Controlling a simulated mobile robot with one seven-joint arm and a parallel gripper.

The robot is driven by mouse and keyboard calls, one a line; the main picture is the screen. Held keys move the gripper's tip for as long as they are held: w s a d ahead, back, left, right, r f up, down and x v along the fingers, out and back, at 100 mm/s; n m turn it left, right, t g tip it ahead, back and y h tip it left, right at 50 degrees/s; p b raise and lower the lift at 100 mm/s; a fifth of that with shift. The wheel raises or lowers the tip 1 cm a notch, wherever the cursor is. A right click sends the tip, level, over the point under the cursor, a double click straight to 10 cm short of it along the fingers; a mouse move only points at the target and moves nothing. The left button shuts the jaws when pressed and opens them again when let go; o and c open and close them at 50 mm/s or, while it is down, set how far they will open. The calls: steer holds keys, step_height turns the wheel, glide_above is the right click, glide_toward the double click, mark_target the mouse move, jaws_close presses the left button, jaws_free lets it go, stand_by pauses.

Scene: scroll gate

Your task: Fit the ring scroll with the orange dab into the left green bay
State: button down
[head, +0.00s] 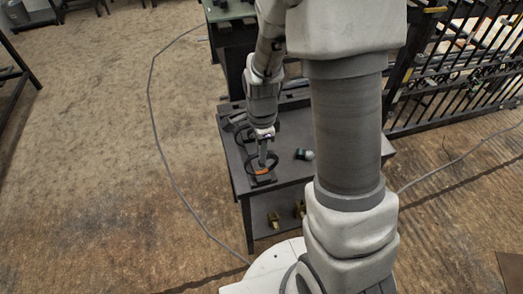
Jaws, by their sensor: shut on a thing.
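A dark ring scroll (249,168) with an orange dab (262,172) is at the front left of a dark table. My gripper (263,160) comes down over it from above and is shut on the ring scroll. The view is too small to show whether the ring touches the tabletop or a dark block under it. A dark barred gate (455,85) with scrollwork stands at the right, partly hidden by my arm. I cannot make out a left green bay.
The dark table (285,173) also bears another dark curved piece behind my gripper and a small dark and pale cylinder (304,154). Brass-coloured items (274,219) sit on its lower shelf. A grey cable (151,100) lies on the floor. Open floor is at the left.

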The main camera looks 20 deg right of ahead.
steer(key=shift+r+p, duration=0.45)
steer(key=shift+r, duration=0.15)
steer(key=shift+r, duration=0.1)
step_height(320, 180, up, 9)
steer(key=p, duration=0.7)
steer(key=shift+p, duration=0.35)
steer(key=shift+f, duration=0.2)
